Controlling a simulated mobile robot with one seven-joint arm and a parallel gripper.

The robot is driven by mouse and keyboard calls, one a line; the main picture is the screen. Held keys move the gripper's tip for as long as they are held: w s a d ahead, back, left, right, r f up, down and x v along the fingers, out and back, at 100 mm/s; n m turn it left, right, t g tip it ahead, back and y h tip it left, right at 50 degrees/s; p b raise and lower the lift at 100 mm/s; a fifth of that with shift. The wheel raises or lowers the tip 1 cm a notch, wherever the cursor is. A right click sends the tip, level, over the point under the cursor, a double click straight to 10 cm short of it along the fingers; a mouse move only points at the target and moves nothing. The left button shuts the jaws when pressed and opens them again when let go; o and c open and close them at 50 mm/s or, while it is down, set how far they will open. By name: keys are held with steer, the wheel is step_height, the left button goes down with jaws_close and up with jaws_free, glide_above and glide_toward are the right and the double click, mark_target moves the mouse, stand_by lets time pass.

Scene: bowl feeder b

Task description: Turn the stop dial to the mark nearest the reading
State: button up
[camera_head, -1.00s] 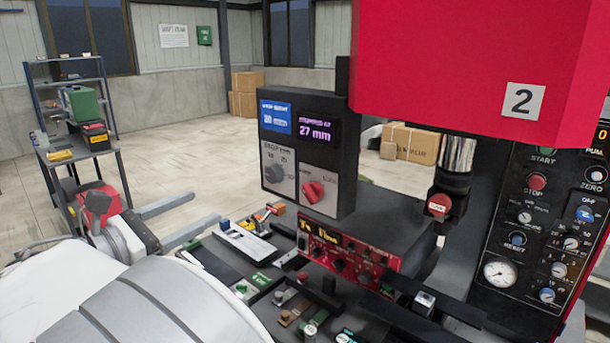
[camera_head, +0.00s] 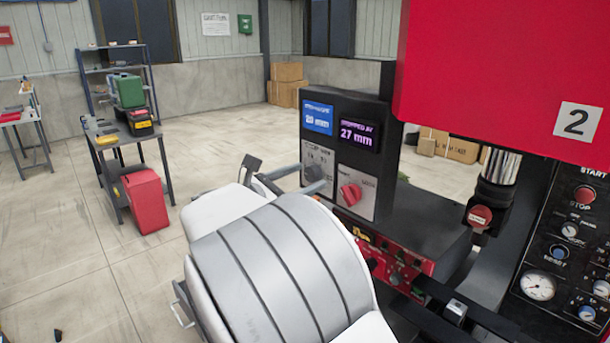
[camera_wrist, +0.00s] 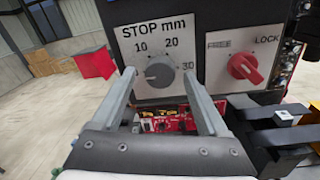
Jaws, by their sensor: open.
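The grey stop dial (camera_wrist: 160,74) is on a light plate marked "STOP mm" with 10, 20 and 30 around it. A pale mark shows on the knob's left side. My gripper (camera_wrist: 158,80) is open, one finger left and one right of the dial; I cannot tell whether they touch it. In the head view the dial (camera_head: 313,172) is partly hidden by my gripper. The purple reading display (camera_head: 359,134) says "STOPPED AT 27 mm". A blue display (camera_head: 318,119) is beside it, its number unclear.
A red lock knob (camera_wrist: 243,68), between FREE and LOCK, is close right of the dial. A red control panel (camera_head: 392,268) lies below. The red press housing (camera_head: 500,75) overhangs at right.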

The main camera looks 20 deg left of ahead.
steer(key=shift+w+d, duration=0.1)
steer(key=shift+w, duration=0.05)
jaws_close()
stand_by(0.4)
